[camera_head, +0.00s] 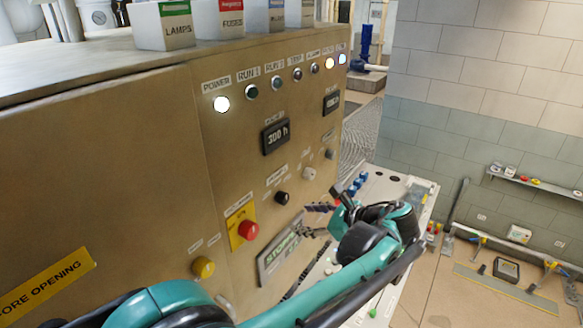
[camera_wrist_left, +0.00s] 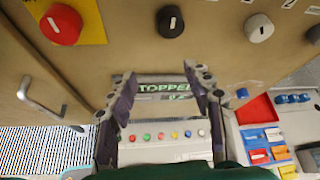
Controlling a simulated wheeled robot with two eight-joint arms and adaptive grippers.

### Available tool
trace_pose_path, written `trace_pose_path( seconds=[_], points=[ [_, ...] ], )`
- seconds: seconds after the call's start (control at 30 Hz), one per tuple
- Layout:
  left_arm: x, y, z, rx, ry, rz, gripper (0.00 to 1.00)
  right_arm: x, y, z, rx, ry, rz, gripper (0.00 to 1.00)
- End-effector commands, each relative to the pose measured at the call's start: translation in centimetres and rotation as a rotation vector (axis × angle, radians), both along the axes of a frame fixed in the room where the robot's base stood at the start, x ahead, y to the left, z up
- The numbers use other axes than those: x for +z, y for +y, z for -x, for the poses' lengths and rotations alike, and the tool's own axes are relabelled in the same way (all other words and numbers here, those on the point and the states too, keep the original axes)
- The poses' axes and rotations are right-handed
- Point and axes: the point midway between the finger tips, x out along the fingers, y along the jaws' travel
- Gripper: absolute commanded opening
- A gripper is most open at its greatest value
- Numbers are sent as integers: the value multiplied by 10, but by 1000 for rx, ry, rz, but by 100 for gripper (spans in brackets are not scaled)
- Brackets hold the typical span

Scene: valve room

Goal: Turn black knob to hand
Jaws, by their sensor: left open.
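The black knob (camera_head: 282,198) sits on the front of the tan control cabinet (camera_head: 150,150), under a small label. In the left wrist view the black knob (camera_wrist_left: 170,21) is at the top middle, with a white line pointing about straight up. My left gripper (camera_head: 314,220) is in front of the cabinet, to the right of the knob and slightly lower. In the left wrist view its two fingers (camera_wrist_left: 161,76) are spread apart with nothing between them, below the knob and not touching it. My right gripper is in neither view.
A green-lettered display (camera_head: 279,252) is below. Boxes (camera_head: 162,25) stand on the cabinet top.

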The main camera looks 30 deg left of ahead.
Motion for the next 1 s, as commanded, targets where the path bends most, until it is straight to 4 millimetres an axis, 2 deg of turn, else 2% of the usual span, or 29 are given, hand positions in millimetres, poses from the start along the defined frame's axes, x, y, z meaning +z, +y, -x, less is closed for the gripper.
trace_pose_path(
  seconds=[0.03,0.1,0.2,0.33,0.7,1.0],
  points=[
    [22,-3,-7,-10,33,-43,51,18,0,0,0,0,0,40],
    [35,-6,-13,-18,74,-92,51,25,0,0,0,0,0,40],
    [43,-6,-17,-20,106,-130,51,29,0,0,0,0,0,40],
    [40,5,-20,-19,117,-143,51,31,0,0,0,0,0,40],
    [19,56,-28,-19,114,-141,51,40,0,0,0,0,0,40],
    [14,64,-30,-22,113,-139,51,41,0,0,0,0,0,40]
  ],
)
